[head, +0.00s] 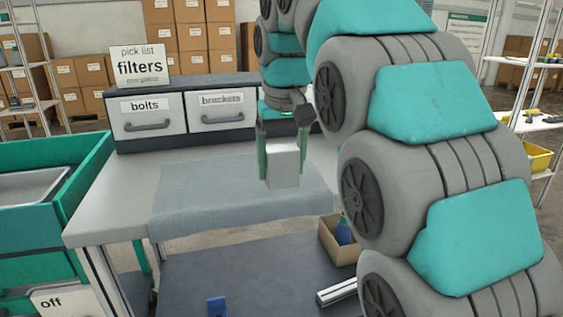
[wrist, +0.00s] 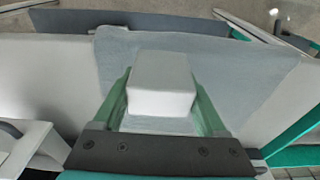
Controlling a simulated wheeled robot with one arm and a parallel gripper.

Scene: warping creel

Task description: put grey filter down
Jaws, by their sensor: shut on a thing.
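The grey filter is a plain light-grey block (head: 284,168) between the green fingers of my gripper (head: 282,150). In the wrist view the block (wrist: 160,82) sits between both fingers of my gripper (wrist: 163,105), which are shut on its sides. In the head view the block appears above the blue-grey mat (head: 220,192) on the light worktop (head: 130,195). The mat also shows beneath the block in the wrist view (wrist: 235,75). I cannot tell exactly how far the block is above the mat.
Drawers marked bolts (head: 148,115) and brackets (head: 213,106) stand at the back, with a pick list sign reading filters (head: 140,62) on top. A teal cart (head: 75,190) is at left. A cardboard box with a blue bottle (head: 344,230) sits below. The mat's left part is clear.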

